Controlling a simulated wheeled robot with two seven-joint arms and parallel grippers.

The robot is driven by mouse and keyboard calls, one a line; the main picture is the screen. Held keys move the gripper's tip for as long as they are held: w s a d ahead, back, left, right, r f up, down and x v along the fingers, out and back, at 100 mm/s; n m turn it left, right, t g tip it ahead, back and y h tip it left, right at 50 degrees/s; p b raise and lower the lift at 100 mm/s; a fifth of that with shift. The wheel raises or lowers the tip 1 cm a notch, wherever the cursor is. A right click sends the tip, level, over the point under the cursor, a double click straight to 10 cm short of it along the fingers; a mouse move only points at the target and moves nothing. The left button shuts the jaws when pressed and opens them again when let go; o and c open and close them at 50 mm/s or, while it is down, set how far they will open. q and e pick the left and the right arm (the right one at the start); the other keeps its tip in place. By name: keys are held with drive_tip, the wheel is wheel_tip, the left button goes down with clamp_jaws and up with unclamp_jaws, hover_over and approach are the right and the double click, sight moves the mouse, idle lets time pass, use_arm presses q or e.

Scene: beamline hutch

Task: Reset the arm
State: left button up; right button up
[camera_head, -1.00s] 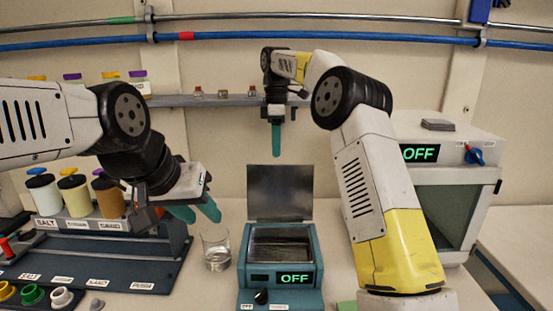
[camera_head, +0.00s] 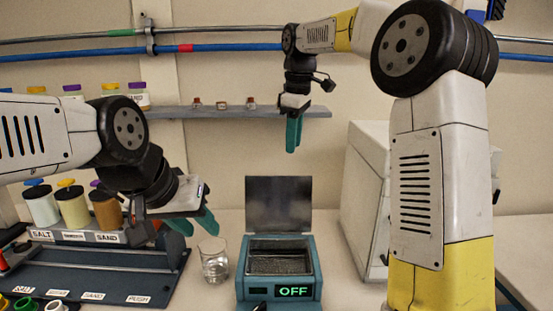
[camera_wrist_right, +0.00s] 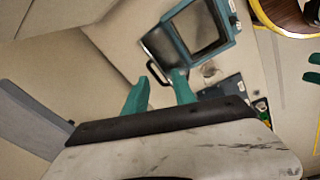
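My right arm rises from the lower right, bends at a large black elbow joint near the camera and reaches over to the back wall. Its gripper (camera_head: 294,133) hangs fingers down in front of the wall shelf, empty. In the right wrist view its two teal fingers (camera_wrist_right: 160,88) are apart with nothing between them. My left arm comes in from the left. Its gripper (camera_head: 194,223) points down beside the glass, its teal fingers apart and nothing visible between them.
A heater box (camera_head: 279,291) reading OFF stands mid-bench with its lid up. A glass (camera_head: 214,262) is left of it. Labelled jars (camera_head: 73,207) and a dark rack (camera_head: 80,270) are at left. A white cabinet (camera_head: 366,190) is partly behind my right arm. The wall shelf (camera_head: 180,112) holds small bottles.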

drive_tip(key=s+d+m+t, duration=0.1)
drive_tip(key=s+d+m, duration=0.25)
drive_tip(key=s, duration=0.45)
drive_tip(key=s+d+m+t, duration=0.2)
drive_tip(key=s+d+m, duration=0.15)
drive_tip(key=s, duration=0.35)
drive_tip(key=s+d+f+m+t+y, duration=0.1)
drive_tip(key=s+f+m, duration=0.5)
drive_tip(key=s, duration=0.6)
wheel_tip(320, 180, down, 2)
drive_tip(key=shift+d+f+t+y, duration=0.1)
drive_tip(key=shift+d+t+y, duration=0.3)
drive_tip(key=shift+d, duration=0.45)
